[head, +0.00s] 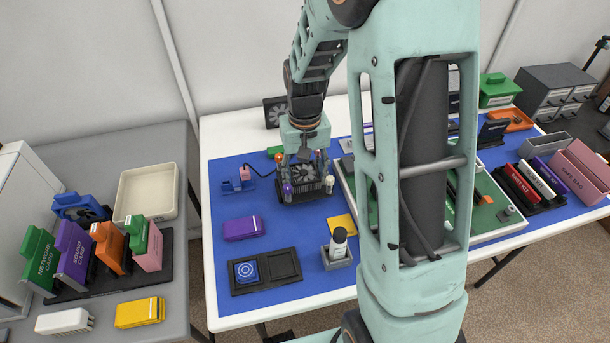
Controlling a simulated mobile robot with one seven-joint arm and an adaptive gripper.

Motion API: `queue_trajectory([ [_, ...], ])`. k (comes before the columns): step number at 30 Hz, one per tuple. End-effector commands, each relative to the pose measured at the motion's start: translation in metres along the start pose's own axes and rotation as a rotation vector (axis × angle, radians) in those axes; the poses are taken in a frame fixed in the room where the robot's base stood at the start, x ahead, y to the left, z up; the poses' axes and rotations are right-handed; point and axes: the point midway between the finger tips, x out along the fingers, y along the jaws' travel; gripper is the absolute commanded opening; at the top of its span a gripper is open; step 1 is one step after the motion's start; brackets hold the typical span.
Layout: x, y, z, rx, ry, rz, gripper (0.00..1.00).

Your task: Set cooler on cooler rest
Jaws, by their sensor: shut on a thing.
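The cooler (301,177) is a black block with a round fan face, at the far left of the blue mat. My gripper (304,152) is above it, pointing down, and is shut on it; the fingertips are small and hard to make out. Small purple, orange and red parts show around the cooler. A dark base (308,195) shows under the cooler; I cannot tell whether the two touch, or whether this base is the cooler rest.
My arm hides the middle of the table. A purple box (243,228), a dark two-place tray (264,289) and a grey holder with a white bottle (338,243) stand in front. A large green board (484,219) lies to the right. Bare blue mat shows between the boxes.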

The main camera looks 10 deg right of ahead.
Motion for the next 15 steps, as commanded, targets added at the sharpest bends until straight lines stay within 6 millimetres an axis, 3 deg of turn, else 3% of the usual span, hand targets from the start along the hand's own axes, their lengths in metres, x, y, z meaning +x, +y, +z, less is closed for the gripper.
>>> queue_trajectory([
  [7,0.0000,0.0001,0.0000,0.000,0.000,0.000,0.13],
  [8,0.0001,0.0001,0.0001,0.000,0.000,0.000,0.51],
  [13,-0.0001,0.0000,0.0001,0.000,0.000,0.000,0.70],
  [15,0.0000,0.0000,0.0002,0.000,-0.001,0.000,0.70],
])
